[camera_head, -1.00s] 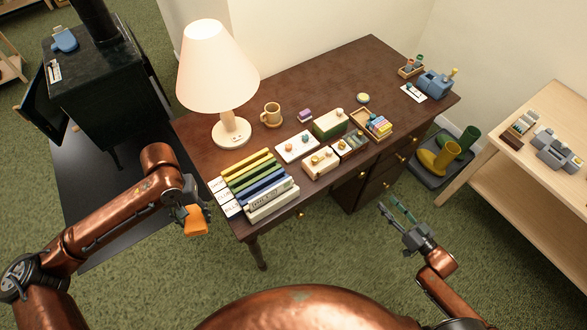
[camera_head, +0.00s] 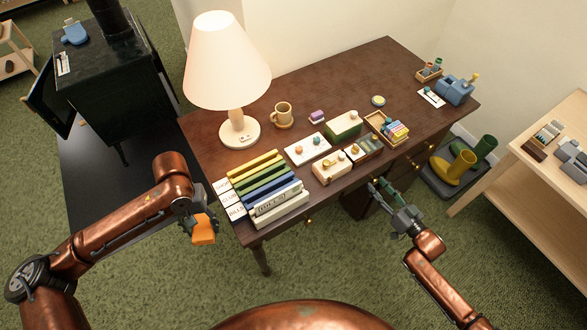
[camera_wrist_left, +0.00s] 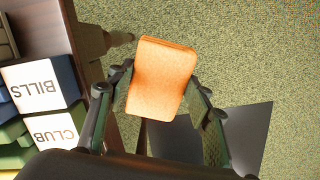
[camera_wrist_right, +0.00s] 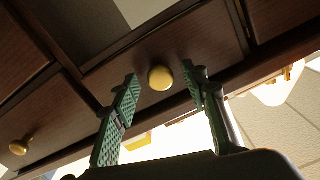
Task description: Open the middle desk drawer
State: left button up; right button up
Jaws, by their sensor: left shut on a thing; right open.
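The dark wood desk (camera_head: 300,93) has drawers with round brass knobs along its front. My right gripper (camera_head: 379,187) is open at the desk front, near the middle of the front edge. In the right wrist view a brass knob (camera_wrist_right: 160,78) on a dark drawer front (camera_wrist_right: 190,50) shows between the two open fingers, which do not appear to touch it. That drawer looks shut. My left gripper (camera_head: 197,224) is shut on an orange block (camera_wrist_left: 161,76), held in the air off the desk's left front corner.
A lamp (camera_head: 238,131), a mug (camera_head: 283,113), labelled binders (camera_head: 268,185) and small boxes (camera_head: 332,168) stand on the desk. Boots on a tray (camera_head: 437,180) and a light wood table (camera_head: 545,175) are at the right. A black stove (camera_head: 105,75) is at the left.

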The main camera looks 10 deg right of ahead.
jog(key=shift+w, duration=0.1)
jog(key=shift+c, duration=0.5)
grip_shut()
